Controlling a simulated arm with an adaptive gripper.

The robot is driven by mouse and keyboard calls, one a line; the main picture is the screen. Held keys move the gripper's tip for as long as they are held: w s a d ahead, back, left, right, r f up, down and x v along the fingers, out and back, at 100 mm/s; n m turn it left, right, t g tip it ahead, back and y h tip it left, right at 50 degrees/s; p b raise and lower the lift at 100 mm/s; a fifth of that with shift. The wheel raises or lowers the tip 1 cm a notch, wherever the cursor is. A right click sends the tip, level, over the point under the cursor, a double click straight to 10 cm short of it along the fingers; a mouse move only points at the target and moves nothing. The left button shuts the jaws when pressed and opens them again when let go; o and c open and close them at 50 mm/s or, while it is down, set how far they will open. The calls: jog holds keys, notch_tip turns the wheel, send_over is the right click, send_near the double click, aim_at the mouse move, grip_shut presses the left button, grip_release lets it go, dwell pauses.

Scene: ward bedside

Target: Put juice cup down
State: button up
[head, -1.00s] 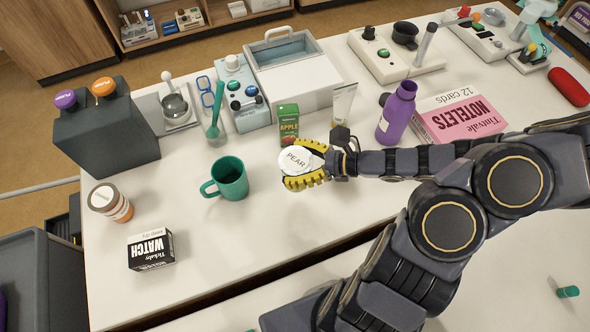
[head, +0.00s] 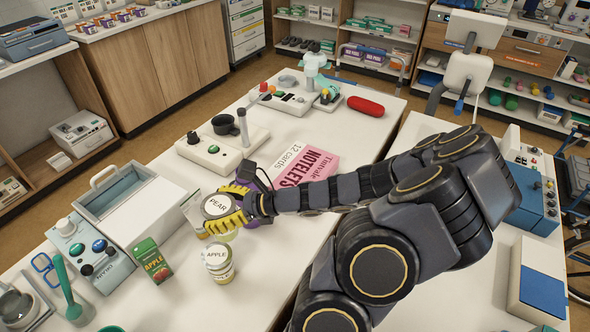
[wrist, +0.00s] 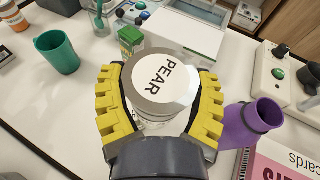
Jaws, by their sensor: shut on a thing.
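My gripper (head: 222,208) is shut on a juice cup (head: 216,205) with a white lid marked PEAR. In the wrist view the PEAR lid (wrist: 160,79) sits between the yellow fingers (wrist: 160,105), with a little of its clear body below. Whether its base touches the table cannot be told. A second cup marked APPLE (head: 218,263) stands upright on the table (head: 180,305), just nearer than the held cup in the head view. A green APPLE carton (head: 152,261) stands to its left.
A purple bottle (wrist: 252,122) is close right of my gripper, mostly hidden in the head view. The pink NOTELETS box (head: 305,165) lies right. A teal mug (wrist: 57,52) stands left in the wrist view.

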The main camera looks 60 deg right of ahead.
jog(key=s+d+r+m+h, duration=0.2)
jog(key=s+d+m+h, duration=0.1)
jog(key=d, duration=0.3)
jog(key=s+d+r+m+t+h, duration=0.1)
jog(key=s+d+r+m+h, duration=0.2)
jog(key=d, duration=0.4)
jog(key=s+d+r+m+h, duration=0.2)
jog(key=s+d+h, duration=0.15)
jog(key=d, duration=0.25)
jog(key=h, duration=0.1)
send_over(312, 169)
jog(key=shift+f, duration=6.55)
jog(key=shift+f, duration=0.1)
jog(key=o, duration=1.1)
jog(key=shift+o, duration=0.2)
